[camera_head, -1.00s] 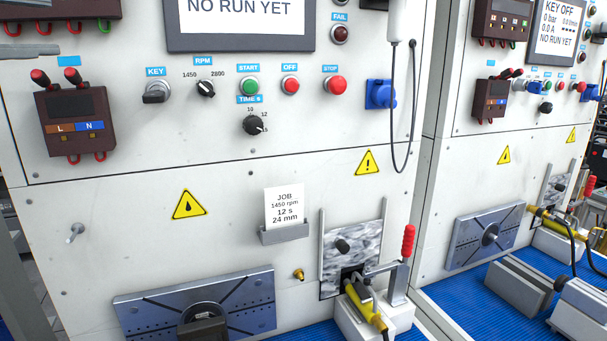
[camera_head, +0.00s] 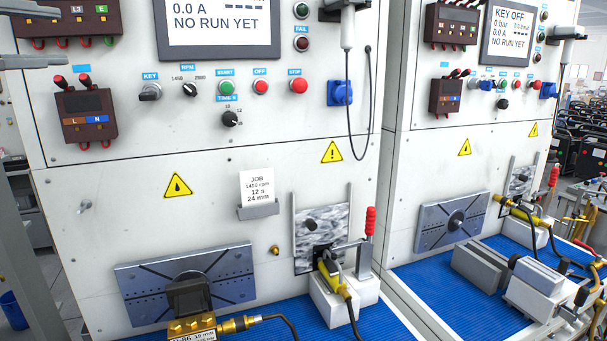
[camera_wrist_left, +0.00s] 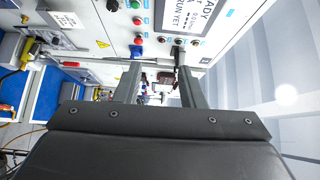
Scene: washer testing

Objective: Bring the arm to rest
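My left gripper (camera_head: 70,32) is at the top left edge of the head view, where its two grey fingers reach in, one above the other, in front of the test bench panel (camera_head: 140,55). In the left wrist view my left gripper (camera_wrist_left: 160,75) has its fingers wide apart. Nothing is between them; the panel and a brown terminal box (camera_wrist_left: 151,78) show behind. The rest of the left arm is outside the head view. My right gripper is not in view.
The panel carries a screen (camera_head: 215,22), switches and a terminal box (camera_head: 86,116). Below are a slotted plate (camera_head: 135,293), a brass pump (camera_head: 207,325), a red-handled clamp (camera_head: 370,222) and a blue mat (camera_head: 300,325). A hanging cable (camera_head: 352,140) loops at the panel's right. A second bench stands at right.

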